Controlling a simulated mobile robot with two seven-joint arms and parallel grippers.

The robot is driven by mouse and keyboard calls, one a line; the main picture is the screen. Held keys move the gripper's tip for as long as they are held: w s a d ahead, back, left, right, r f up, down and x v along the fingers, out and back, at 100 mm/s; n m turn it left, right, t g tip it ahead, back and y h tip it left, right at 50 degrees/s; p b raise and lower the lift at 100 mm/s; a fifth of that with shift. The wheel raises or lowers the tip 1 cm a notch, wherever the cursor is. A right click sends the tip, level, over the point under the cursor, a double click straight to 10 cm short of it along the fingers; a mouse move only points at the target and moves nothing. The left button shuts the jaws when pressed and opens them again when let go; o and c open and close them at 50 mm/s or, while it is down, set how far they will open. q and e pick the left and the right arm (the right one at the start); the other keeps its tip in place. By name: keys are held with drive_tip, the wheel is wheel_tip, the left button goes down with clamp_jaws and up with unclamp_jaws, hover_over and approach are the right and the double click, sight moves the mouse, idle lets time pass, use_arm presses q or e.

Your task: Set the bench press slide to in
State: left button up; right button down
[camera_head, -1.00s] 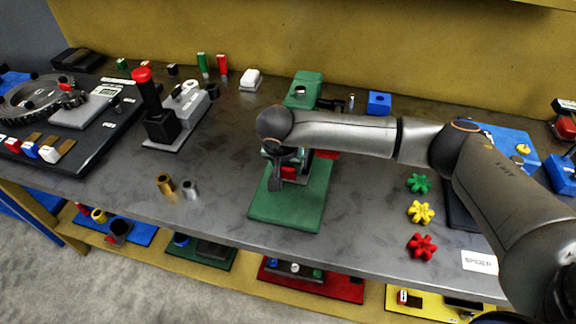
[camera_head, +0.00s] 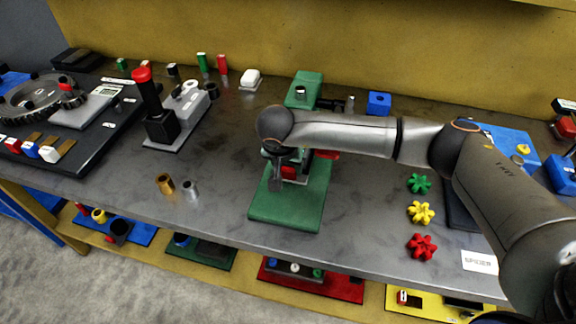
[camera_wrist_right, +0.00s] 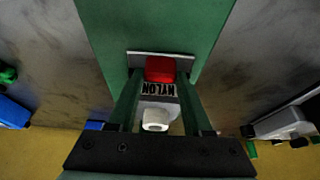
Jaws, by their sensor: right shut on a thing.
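The bench press has a green base (camera_head: 289,212) at the middle of the bench and a green head (camera_head: 302,88) behind it. My right gripper (camera_head: 281,178) is low over the base, and my arm hides much of the press. In the right wrist view, my right gripper (camera_wrist_right: 160,76) has its two fingers either side of a red block (camera_wrist_right: 160,68) and is shut on it. This block appears to be the slide's handle. My left gripper is not in view.
Two small cylinders, brass (camera_head: 165,183) and grey (camera_head: 190,189), stand left of the base. Green (camera_head: 419,183), yellow (camera_head: 420,212) and red (camera_head: 422,246) star-shaped parts lie to its right. A red-knobbed lever (camera_head: 152,105) stands at left. The bench left of the base is mostly clear.

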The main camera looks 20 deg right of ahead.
drive_tip(key=w+d+b, duration=0.2)
drive_tip(key=w, duration=0.1)
drive_tip(key=shift+w+d+f+b, duration=0.1)
drive_tip(key=shift+w+b, duration=0.05)
drive_tip(key=shift+b, duration=0.25)
drive_tip(key=shift+w+d, duration=0.1)
drive_tip(key=shift+w, duration=0.1)
drive_tip(key=shift+r, duration=0.3)
drive_tip(key=c, duration=0.7)
unclamp_jaws()
drive_tip(key=shift+d, duration=0.1)
drive_tip(key=o, duration=0.4)
drive_tip(key=shift+f, duration=0.15)
drive_tip(key=b+v, duration=0.1)
drive_tip(key=v, duration=1.1)
drive_tip(key=shift+r, duration=0.3)
